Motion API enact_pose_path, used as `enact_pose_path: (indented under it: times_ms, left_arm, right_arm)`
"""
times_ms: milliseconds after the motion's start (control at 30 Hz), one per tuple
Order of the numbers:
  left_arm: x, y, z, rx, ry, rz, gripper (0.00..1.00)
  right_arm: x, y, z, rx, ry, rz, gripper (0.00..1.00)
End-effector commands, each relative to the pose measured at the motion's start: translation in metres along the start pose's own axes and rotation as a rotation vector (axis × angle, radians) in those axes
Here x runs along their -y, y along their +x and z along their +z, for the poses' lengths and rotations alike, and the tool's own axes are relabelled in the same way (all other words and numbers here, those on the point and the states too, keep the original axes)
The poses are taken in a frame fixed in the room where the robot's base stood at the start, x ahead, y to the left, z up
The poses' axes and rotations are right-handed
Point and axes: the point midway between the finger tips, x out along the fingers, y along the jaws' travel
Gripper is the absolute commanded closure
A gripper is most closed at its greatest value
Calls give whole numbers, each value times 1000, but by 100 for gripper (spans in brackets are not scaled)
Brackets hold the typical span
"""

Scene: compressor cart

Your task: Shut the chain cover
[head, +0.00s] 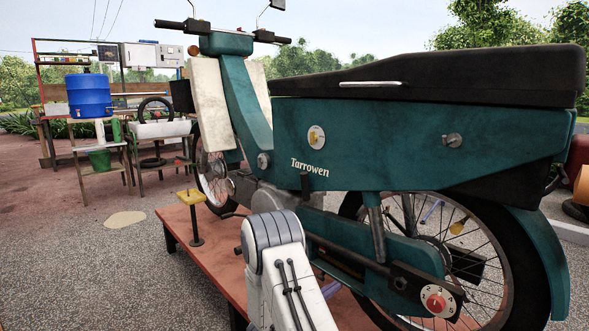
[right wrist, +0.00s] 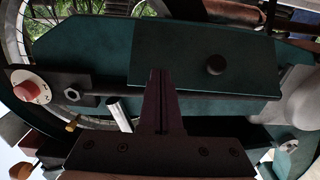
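The teal moped (head: 400,140) stands in front of me, marked "Tarrowen". Its long teal chain case (head: 405,252) runs low along the rear wheel. In the right wrist view, which is turned upside down, the chain cover (right wrist: 175,60) is a teal panel with a round black knob (right wrist: 215,65). A dark strip lies along the panel's lower picture edge. My right gripper (right wrist: 160,75) has its dark fingers together, pointing at the panel with nothing seen between them. I cannot tell whether they touch it. My arm hides the gripper in the head view. My left gripper is not in view.
A red knob on a white dial (head: 436,302) sits by the rear wheel; the wrist view shows a nut (right wrist: 72,94) near it. The moped stands on a red-brown platform (head: 205,240). A yellow-topped post (head: 193,200) and benches stand left. Gravel at front left is clear.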

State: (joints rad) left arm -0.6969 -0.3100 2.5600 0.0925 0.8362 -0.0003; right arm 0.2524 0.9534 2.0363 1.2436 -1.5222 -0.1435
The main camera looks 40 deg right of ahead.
Motion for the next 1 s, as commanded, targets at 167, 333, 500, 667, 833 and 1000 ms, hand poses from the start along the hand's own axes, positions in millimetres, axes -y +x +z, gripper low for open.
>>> enact_pose_path:
  times_ms: [167, 333, 500, 667, 833, 1000]
  left_arm:
    - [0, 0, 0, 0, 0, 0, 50]
    - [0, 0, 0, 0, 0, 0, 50]
    - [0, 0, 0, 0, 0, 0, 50]
    - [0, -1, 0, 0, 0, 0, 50]
    - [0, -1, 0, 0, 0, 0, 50]
    - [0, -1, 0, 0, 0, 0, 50]
  right_arm:
    - [0, 5, 1, 0, 0, 1, 100]
    - [0, 11, 1, 0, 1, 1, 100]
    - [0, 16, 1, 1, 0, 2, 100]
    - [0, 20, 1, 1, -1, 0, 100]
    - [0, 26, 1, 1, -1, 1, 100]
    - [0, 31, 1, 1, 0, 1, 100]
